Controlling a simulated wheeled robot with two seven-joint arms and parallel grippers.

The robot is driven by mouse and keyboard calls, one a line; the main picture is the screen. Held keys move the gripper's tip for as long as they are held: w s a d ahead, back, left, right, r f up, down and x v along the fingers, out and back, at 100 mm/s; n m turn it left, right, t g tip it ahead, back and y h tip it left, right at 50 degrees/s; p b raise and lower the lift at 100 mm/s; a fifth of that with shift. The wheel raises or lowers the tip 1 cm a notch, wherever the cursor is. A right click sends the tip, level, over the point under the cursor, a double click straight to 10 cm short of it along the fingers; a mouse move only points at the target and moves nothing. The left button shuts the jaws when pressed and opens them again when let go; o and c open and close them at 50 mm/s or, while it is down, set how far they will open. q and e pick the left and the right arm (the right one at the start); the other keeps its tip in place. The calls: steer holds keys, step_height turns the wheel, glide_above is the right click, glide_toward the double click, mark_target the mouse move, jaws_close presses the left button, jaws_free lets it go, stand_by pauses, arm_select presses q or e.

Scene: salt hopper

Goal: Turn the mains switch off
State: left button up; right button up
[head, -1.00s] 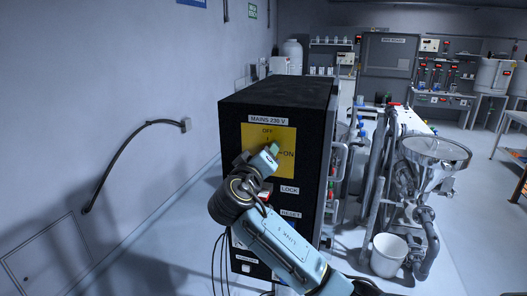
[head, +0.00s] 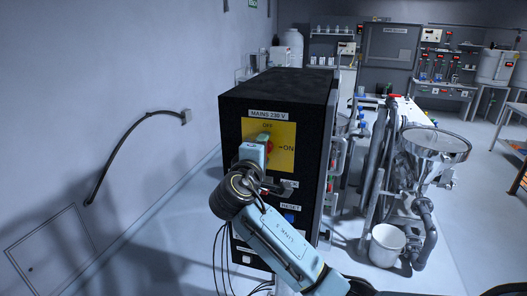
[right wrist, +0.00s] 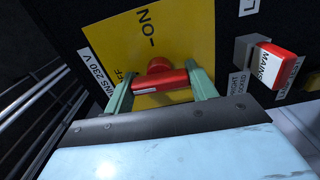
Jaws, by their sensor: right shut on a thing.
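The mains switch sits on a yellow plate (head: 285,157) on a black cabinet (head: 281,82) labelled MAINS 230 V. OFF is marked at the plate's top and ON at its right. Its red handle (head: 269,146) shows beside my right gripper (head: 263,139). In the right wrist view the red handle (right wrist: 160,82) lies between the two green fingers of my right gripper (right wrist: 161,88), which is shut on it. The bar there runs sideways, roughly along the side where OFF is marked, with ON above it. My left gripper is not in view.
A red and white block (right wrist: 277,66) stands out from the panel beside the switch. A blue button (head: 290,218) sits below, near the RESET label. A steel hopper (head: 435,145) and a white bucket (head: 387,243) stand right of the cabinet.

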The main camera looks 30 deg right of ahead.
steer(key=shift+f+n, duration=0.1)
steer(key=shift+n, duration=0.2)
steer(key=o, duration=1)
steer(key=b+v, duration=0.3)
steer(key=v, duration=1)
steer(key=shift+s+a, duration=0.15)
steer(key=shift+s, duration=0.05)
